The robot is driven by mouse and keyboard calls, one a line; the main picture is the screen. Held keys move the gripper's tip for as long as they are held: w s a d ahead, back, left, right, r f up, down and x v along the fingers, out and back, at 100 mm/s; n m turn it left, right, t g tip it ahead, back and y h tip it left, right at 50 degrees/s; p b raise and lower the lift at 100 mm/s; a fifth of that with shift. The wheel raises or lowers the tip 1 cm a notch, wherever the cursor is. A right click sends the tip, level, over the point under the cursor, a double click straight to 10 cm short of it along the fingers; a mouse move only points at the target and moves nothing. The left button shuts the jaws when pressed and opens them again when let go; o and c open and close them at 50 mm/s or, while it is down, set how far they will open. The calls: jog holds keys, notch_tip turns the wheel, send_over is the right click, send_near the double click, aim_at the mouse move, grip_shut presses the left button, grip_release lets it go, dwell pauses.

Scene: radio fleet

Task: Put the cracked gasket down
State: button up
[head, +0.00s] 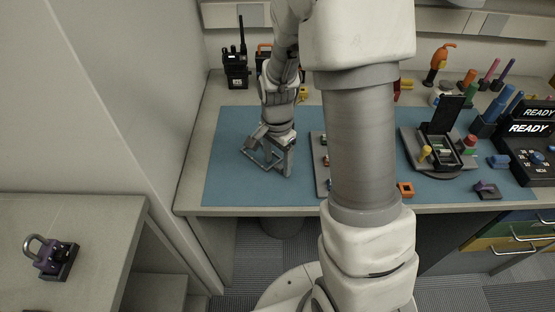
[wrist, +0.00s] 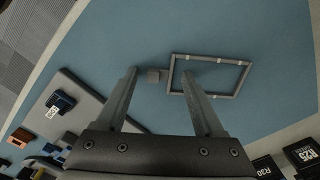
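The gasket (wrist: 242,81) is a thin grey rectangular frame with pale marks on its sides and a small square tab (wrist: 153,76) at its left. It appears to lie flat on the blue mat. My gripper (wrist: 160,74) is open above it. The tab shows between the two fingers with a gap on each side, and the right finger overlaps the frame's left part. In the head view my gripper (head: 268,157) is low over the left part of the mat (head: 226,180); the gasket is hard to separate from the fingers there.
A grey tray (wrist: 84,93) with small parts lies on the mat beside my gripper, partly behind my arm in the head view. A black radio (head: 236,68) stands behind the mat. A charging stand (head: 440,147) is to the right.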

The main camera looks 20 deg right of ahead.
jog(key=shift+r, duration=0.1)
notch_tip(320, 180, up, 13)
jog(key=p, duration=0.3)
jog(key=s+a+r+n+t, duration=0.2)
jog(key=s+r+n+t, duration=0.3)
jog(key=s+r+n, duration=0.7)
jog(key=s+r, duration=0.2)
jog(key=s, duration=0.2)
jog(key=shift+s+n, duration=0.2)
jog(key=shift+n, duration=0.1)
jog(key=shift+a, duration=0.1)
notch_tip(320, 180, up, 4)
jog(key=p, duration=0.4)
jog(key=shift+f, duration=0.15)
